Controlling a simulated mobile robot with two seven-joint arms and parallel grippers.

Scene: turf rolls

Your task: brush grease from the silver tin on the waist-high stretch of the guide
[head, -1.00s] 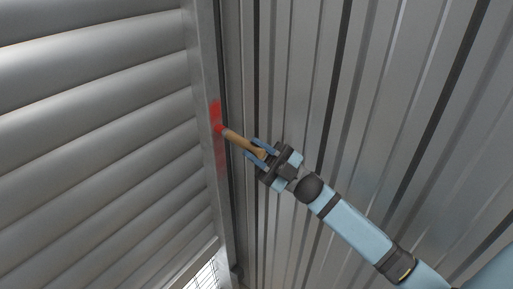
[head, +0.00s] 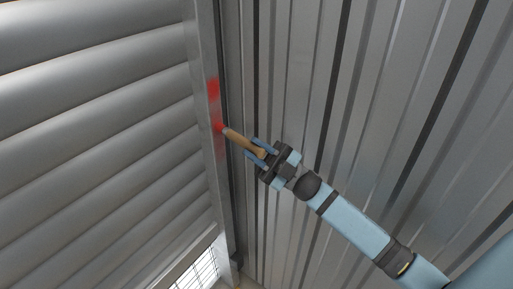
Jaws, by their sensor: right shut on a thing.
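The guide (head: 203,60) is a grey metal upright along the right edge of the roller shutter. Red grease (head: 213,88) marks a stretch of it, dense at the top and fainter lower down. My right gripper (head: 260,154) is shut on the brush (head: 239,141), which has a tan wooden handle. The brush points up and left, and its tip is at the guide, on the red stretch. The bristles are small and hard to make out. The silver tin and my left gripper are not in view.
The grey slatted shutter (head: 95,110) fills the left side. A ribbed metal wall (head: 300,60) stands behind my right arm. A bright opening with a wire grid (head: 197,272) shows below the shutter's bottom edge.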

